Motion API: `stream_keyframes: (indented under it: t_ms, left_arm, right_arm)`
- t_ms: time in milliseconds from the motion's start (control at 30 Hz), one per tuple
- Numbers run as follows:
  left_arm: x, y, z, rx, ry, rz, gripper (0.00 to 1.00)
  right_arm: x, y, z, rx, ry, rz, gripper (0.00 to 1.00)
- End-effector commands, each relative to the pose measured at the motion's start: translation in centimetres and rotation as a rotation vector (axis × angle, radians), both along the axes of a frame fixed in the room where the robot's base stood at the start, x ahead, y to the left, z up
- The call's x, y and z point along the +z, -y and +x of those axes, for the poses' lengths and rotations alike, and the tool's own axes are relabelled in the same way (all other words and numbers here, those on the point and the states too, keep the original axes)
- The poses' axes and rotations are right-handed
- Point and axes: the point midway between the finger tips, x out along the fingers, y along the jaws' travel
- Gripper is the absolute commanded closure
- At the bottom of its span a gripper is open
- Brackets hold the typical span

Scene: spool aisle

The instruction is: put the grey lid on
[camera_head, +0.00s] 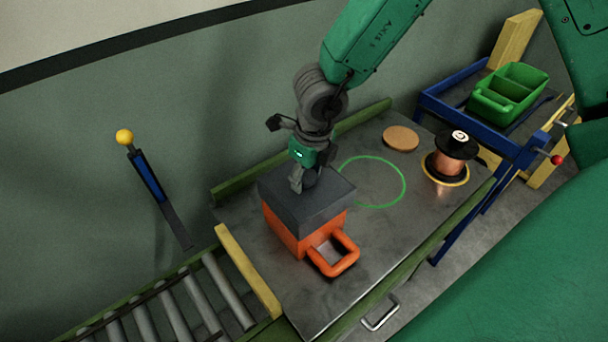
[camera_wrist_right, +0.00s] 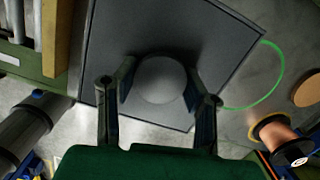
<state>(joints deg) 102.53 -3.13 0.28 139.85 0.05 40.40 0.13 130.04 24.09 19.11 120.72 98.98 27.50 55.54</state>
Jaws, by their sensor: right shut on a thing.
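The grey lid (camera_head: 315,204) sits on top of the orange box (camera_head: 282,230), which has an orange handle loop at its front. The lid looks seated or nearly so; I cannot tell whether a small gap is left. My right gripper (camera_head: 303,182) is above the lid and shut on its round grey knob. In the right wrist view the lid (camera_wrist_right: 210,30) fills the middle, with the knob (camera_wrist_right: 161,79) between the fingers of the right gripper (camera_wrist_right: 158,88). My left gripper is not in view.
The metal table (camera_head: 300,296) carries a green painted ring (camera_head: 404,184), a round tan disc (camera_head: 401,138) and a copper spool (camera_head: 450,164). A roller conveyor (camera_head: 175,312) adjoins at the left, behind a yellow bar (camera_head: 247,270). A green bin (camera_head: 508,94) stands on a blue frame at right.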

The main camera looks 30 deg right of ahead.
Motion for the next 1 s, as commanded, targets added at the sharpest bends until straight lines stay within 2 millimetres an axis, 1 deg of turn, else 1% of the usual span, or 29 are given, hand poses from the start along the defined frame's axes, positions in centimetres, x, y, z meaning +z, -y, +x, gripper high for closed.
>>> stream_keyframes:
  t_ms: [1000]
  left_arm:
    - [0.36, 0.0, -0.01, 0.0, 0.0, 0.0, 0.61]
  right_arm:
    - [0.28, -0.72, -0.17, 0.0, 0.0, 0.0, 0.91]
